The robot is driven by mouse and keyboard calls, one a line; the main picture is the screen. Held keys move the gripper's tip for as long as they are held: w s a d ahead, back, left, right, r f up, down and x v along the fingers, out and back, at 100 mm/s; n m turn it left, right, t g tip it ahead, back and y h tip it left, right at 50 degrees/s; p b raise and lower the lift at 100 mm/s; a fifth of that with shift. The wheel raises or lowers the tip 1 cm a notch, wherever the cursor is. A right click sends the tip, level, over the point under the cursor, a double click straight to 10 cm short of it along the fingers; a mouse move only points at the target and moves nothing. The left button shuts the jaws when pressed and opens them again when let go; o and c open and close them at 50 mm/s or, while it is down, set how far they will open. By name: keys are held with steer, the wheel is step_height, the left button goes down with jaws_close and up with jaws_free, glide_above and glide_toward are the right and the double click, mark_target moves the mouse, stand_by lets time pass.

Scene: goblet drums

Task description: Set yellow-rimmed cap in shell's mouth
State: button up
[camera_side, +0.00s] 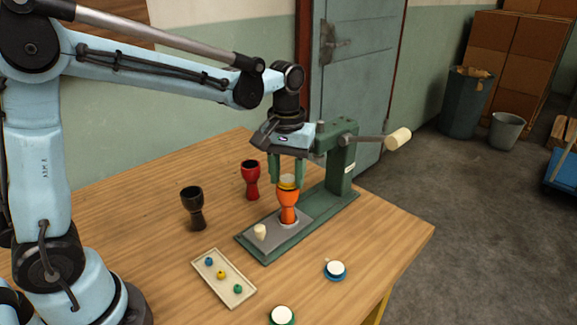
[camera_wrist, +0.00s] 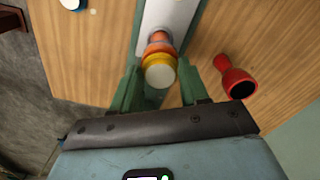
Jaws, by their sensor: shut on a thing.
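The yellow-rimmed cap (camera_side: 288,181) has a pale round top and sits between the fingers of my gripper (camera_side: 287,184). In the wrist view the cap (camera_wrist: 160,72) fills the gap between the green fingers (camera_wrist: 160,88). The orange shell (camera_side: 287,205), a goblet-shaped drum body, stands upright on the grey plate of the green press. The cap is right at the shell's mouth, in line with it. The cap and fingers hide the rim, so I cannot tell how deep the cap sits. In the wrist view the orange shell (camera_wrist: 158,47) shows only partly.
The green press (camera_side: 340,165) with its lever stands behind the shell. A red goblet (camera_side: 251,182) and a black goblet (camera_side: 193,210) stand to the left. A tray (camera_side: 212,258) with coloured knobs, a blue-rimmed cap (camera_side: 335,270) and a green-rimmed cap (camera_side: 282,316) lie in front.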

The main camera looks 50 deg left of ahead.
stand_by(0.3)
steer(key=o, duration=1.5)
steer(key=shift+c, duration=0.2)
steer(key=shift+r, duration=0.1)
steer(key=shift+r, duration=2.9)
steer(key=shift+s, duration=0.1)
steer(key=shift+s, duration=0.25)
steer(key=s+a+f+m+t, duration=0.1)
steer(key=s+f+m+t, duration=0.1)
steer(key=s, duration=0.3)
steer(key=s+a+f+m+t, duration=0.1)
steer(key=s+f+m+t, duration=0.1)
steer(key=s+t, duration=0.3)
steer(key=shift+s+m, duration=0.35)
steer(key=shift+m, duration=0.45)
